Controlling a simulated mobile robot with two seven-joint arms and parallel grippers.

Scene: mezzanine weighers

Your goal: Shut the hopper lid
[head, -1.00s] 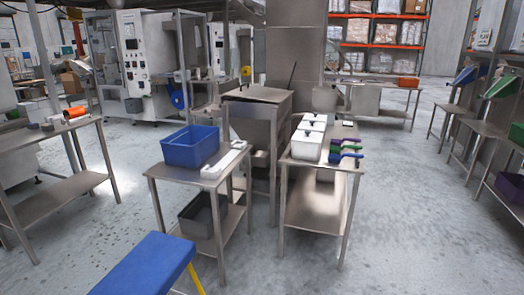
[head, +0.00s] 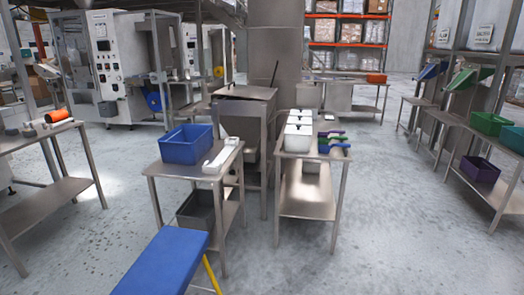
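The steel hopper (head: 240,118) stands at the centre, behind two small steel tables. Its flat metal lid (head: 246,92) lies across the top and looks slightly tilted. I cannot tell whether it is fully seated. A thin dark rod (head: 275,74) sticks up at the lid's right rear. Neither of my grippers shows in the head view.
The left table (head: 165,171) holds a blue bin (head: 187,143) and a white part. The right table (head: 310,212) holds white containers (head: 299,125) and coloured-handled tools. A blue-topped stool (head: 165,262) stands in front. Clear floor (head: 400,240) lies to the right.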

